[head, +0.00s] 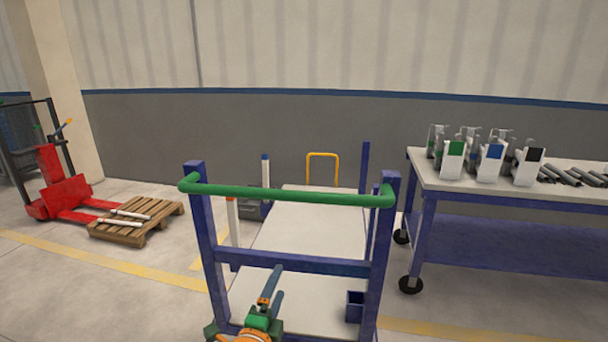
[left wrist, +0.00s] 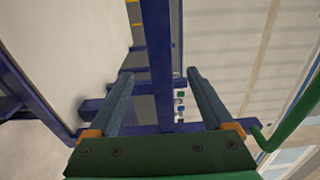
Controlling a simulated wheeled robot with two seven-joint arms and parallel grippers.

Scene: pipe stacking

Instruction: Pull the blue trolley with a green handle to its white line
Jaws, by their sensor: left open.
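The blue trolley (head: 207,230) stands upright in front of me in the head view, its green handle (head: 290,192) across the top. A blue crossbar (head: 300,263) runs below the handle. My left gripper (head: 271,284) is low at the crossbar, left of its middle. In the left wrist view the left gripper (left wrist: 160,78) is open, and a blue bar (left wrist: 158,45) runs through the gap between its fingers; contact cannot be told. The green handle also shows at the right of that view (left wrist: 290,115). My right gripper is out of view. I cannot make out a white line.
A table (head: 540,192) with several dispenser-like stands is close on the right. A wooden pallet (head: 135,222) and a red pallet jack (head: 62,190) are on the left. Yellow lines (head: 110,262) mark the floor. Floor at the front left is clear.

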